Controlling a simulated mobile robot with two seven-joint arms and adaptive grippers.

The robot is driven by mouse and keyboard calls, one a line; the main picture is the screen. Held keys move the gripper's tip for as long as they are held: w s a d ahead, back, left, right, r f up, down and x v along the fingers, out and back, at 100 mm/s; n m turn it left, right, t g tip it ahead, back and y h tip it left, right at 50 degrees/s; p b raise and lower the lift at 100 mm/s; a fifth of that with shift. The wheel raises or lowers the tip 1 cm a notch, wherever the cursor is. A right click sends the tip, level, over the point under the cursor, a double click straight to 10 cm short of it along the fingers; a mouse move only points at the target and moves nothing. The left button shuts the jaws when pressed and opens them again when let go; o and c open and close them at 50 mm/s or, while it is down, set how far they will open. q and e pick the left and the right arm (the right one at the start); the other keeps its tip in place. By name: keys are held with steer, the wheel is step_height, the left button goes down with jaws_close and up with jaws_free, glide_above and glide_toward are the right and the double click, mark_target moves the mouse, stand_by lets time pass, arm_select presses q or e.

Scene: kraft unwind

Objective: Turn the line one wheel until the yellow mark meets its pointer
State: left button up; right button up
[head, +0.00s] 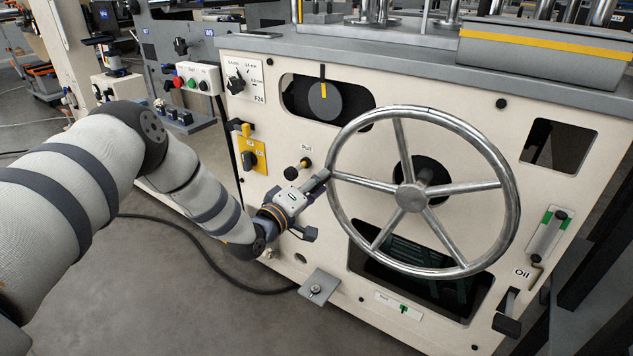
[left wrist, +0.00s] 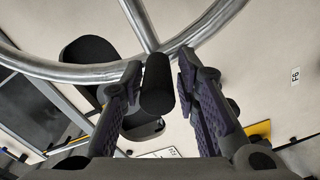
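The large silver spoked wheel (head: 411,196) stands on the cream machine front in the head view. Its rim and a spoke cross the top of the left wrist view (left wrist: 75,72). My left gripper (head: 314,207) is at the wheel's left rim, near the end of a spoke. Its fingers are apart, with a short black cylinder (left wrist: 157,85) between them in the left wrist view; narrow gaps show beside it. I cannot tell whether the cylinder is a handle on the wheel. A dark round dial (head: 325,101) with a yellow mark (head: 323,88) shows in a cutout above left. My right gripper is out of view.
A black "Pull" knob (head: 291,173) and a yellow switch plate (head: 252,156) sit close to my left gripper. A metal bracket (head: 318,288) juts out below. An oil gauge (head: 548,233) is right of the wheel. The floor in front is open, with a black cable.

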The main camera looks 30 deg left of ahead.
arm_select(q)
steer(key=shift+r, duration=0.1)
steer(key=s, duration=1.2)
steer(key=shift+a, duration=0.2)
